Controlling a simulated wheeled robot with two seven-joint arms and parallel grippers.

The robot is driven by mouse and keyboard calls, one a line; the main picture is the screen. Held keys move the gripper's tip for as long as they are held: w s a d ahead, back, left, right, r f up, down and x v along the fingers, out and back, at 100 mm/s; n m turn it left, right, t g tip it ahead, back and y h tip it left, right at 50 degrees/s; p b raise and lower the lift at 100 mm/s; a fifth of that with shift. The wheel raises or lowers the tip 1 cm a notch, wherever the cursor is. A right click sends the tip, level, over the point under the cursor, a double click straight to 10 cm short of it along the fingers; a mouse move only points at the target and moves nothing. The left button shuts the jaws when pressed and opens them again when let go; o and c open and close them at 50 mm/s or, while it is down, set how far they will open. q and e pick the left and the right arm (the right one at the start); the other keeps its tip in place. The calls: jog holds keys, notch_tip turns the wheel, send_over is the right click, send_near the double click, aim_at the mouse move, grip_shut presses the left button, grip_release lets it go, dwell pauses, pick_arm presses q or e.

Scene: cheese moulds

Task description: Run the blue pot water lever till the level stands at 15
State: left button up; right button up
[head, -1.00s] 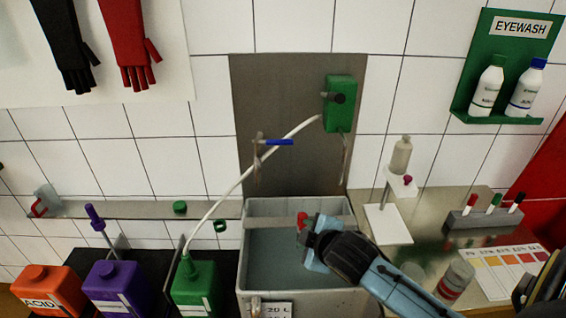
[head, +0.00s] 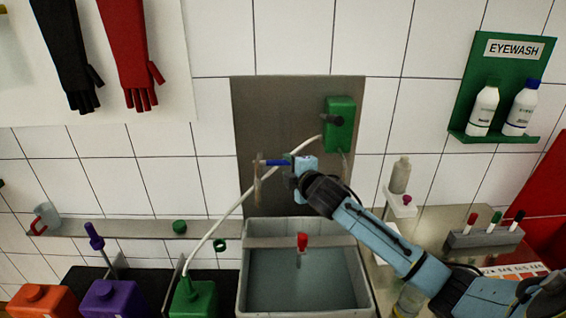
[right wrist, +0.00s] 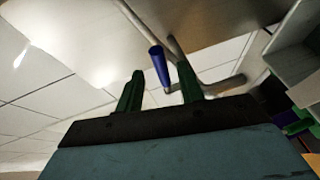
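The blue lever (head: 275,162) sits on the water tap (head: 258,180) in front of the grey back panel and points right. My right gripper (head: 290,165) is at the lever's free end. In the right wrist view, the two green fingers of my right gripper (right wrist: 160,88) are apart, and the tip of the blue lever (right wrist: 157,58) shows between them. I cannot tell whether they touch it. The grey pot (head: 244,270) below holds water (head: 300,285), with a red-topped part (head: 302,242) at its back. No level mark is readable. My left gripper is out of view.
A green box (head: 340,122) with a dark knob is on the panel, right of the lever. A white stand (head: 400,205) and marker rack (head: 485,237) are at right.

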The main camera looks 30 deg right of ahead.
aim_at(284, 164)
jog(key=shift+x, duration=2.2)
grip_shut()
